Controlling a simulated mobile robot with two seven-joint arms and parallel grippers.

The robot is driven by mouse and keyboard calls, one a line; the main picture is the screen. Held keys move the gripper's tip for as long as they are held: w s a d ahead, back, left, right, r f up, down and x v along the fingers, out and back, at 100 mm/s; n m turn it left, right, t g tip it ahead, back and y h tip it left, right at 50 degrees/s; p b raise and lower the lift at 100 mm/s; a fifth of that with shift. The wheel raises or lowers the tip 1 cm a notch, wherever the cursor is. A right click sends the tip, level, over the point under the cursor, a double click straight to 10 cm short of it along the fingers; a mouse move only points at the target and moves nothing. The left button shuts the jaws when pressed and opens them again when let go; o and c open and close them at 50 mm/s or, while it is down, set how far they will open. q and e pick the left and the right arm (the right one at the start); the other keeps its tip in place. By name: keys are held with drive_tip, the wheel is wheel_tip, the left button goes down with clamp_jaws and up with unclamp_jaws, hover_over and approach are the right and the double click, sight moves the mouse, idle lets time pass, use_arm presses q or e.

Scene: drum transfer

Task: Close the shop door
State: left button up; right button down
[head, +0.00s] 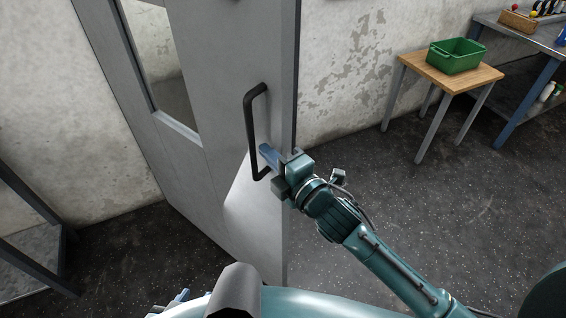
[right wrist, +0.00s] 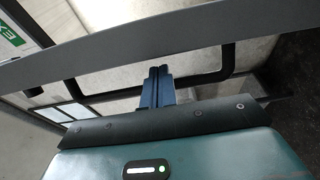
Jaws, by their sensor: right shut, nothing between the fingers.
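The grey shop door (head: 215,185) has a tall glass window and stands open, swung out from the wall. Its black bar handle (head: 250,125) is near the free edge and also shows in the right wrist view (right wrist: 205,78). My right gripper (head: 266,152) is shut and empty. Its blue fingers are at the lower part of the handle, beside the upright bar; in the right wrist view the fingertips (right wrist: 158,72) overlap the bar. I cannot tell whether they touch it or the door. My left gripper (head: 174,301) only partly shows at the bottom edge, away from the door.
A wooden-topped table (head: 450,74) with a green crate (head: 457,54) stands at the right, beside a blue-legged workbench (head: 522,30). A dark metal frame (head: 35,200) stands at the left. A green sign (right wrist: 10,28) shows in the right wrist view.

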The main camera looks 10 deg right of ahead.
sight(263, 172)
drive_tip(key=shift+x, duration=1.5)
drive_tip(key=shift+w, duration=0.1)
